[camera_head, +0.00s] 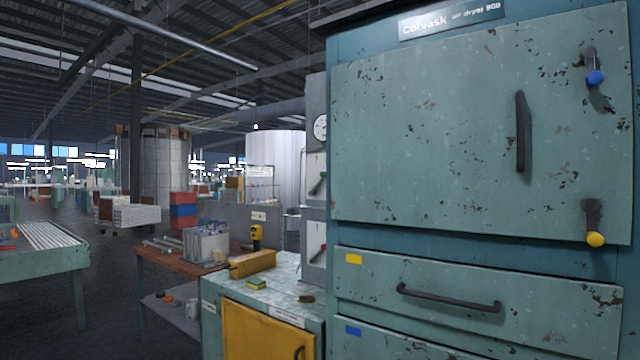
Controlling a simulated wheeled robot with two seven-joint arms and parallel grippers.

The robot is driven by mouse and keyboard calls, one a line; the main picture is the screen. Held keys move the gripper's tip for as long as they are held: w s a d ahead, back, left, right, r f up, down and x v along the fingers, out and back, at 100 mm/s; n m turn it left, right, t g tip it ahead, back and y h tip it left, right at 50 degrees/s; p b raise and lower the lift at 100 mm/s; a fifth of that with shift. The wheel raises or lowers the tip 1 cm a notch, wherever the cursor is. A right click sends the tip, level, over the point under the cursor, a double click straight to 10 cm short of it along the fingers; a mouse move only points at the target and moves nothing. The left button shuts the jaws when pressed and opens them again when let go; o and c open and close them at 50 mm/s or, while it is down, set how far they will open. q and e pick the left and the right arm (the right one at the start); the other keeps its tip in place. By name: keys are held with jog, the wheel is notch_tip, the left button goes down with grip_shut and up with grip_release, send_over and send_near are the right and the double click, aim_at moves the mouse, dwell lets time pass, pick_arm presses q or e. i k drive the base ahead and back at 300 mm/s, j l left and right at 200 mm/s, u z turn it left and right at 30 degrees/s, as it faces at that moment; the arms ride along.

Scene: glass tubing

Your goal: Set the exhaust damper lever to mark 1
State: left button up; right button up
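A worn teal cabinet labelled "Corvask air dryer 900" (440,140) fills the right side of the head view. A short lever with a blue knob (595,78) sits at the upper right of its door. A similar lever with a yellow knob (595,238) sits at the lower right of the door. Both hang downward. No numbered marks can be read beside them, and I cannot tell whether either is the exhaust damper lever. Neither of my grippers is in view.
The door has a vertical black handle (522,132); a drawer below has a horizontal handle (448,298). Grey boxes with small levers (316,186) stand left of the cabinet. A low bench with a yellow door (262,330) stands in front of them. Open floor lies at left.

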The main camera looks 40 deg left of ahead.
aim_at(323, 175)
jog(key=i+j, duration=0.25)
jog(key=j, duration=0.2)
jog(key=i+j, duration=0.3)
jog(key=j, duration=0.15)
jog(key=i+j, duration=0.25)
jog(key=j, duration=0.25)
jog(key=i+j, duration=0.25)
jog(key=j, duration=0.2)
jog(key=i+j, duration=0.25)
jog(key=j, duration=0.2)
